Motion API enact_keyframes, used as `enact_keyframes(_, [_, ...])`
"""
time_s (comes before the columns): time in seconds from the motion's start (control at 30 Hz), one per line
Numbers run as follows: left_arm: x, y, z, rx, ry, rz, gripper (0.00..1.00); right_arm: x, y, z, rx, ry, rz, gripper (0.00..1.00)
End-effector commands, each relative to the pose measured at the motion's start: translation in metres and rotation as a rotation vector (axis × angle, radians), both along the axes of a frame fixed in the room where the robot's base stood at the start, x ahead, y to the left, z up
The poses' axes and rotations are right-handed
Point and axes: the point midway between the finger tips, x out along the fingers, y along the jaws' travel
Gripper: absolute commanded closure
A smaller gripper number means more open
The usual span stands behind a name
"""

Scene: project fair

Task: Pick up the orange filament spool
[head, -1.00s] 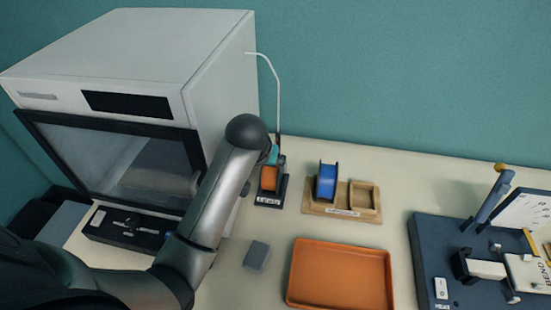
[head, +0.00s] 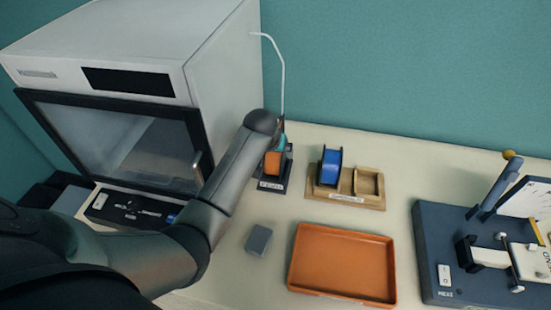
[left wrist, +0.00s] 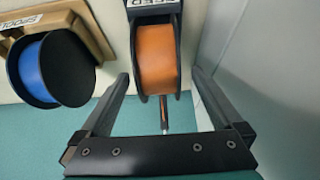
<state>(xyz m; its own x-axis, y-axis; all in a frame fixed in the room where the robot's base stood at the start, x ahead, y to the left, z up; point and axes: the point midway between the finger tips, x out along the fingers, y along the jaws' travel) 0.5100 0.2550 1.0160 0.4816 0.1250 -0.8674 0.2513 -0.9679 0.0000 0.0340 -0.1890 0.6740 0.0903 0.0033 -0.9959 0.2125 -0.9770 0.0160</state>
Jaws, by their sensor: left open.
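The orange filament spool (head: 273,162) sits in a dark holder (head: 272,183) with a white label, beside the white printer. In the left wrist view the orange spool (left wrist: 157,62) is between the two fingers of my left gripper (left wrist: 160,76), with a visible gap on each side. The gripper is open; whether the fingers reach down to the spool's depth is hard to tell. In the head view my arm's dark wrist hides most of this gripper. My right gripper is in neither view.
The printer (head: 226,75) stands close on the left, with a thin white tube rising beside it. A blue spool (head: 331,168) stands on a wooden holder (head: 345,203) to the right. An orange tray (head: 342,228), a grey block (head: 258,240) and a dark bending rig (head: 432,240) are nearby.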

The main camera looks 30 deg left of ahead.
Motion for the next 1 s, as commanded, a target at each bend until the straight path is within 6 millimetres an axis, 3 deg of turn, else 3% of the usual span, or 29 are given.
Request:
enact_keyframes(0.5, [0.023, 0.004, -0.040, 0.000, 0.001, -0.001, 0.00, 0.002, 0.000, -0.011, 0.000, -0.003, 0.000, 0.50])
enact_keyframes(0.87, [0.026, 0.004, -0.044, 0.000, 0.000, -0.001, 0.00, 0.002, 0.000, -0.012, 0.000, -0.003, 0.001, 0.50])
enact_keyframes(1.0, [0.025, 0.004, -0.044, 0.000, 0.000, -0.001, 0.15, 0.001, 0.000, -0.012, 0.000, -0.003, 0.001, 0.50])
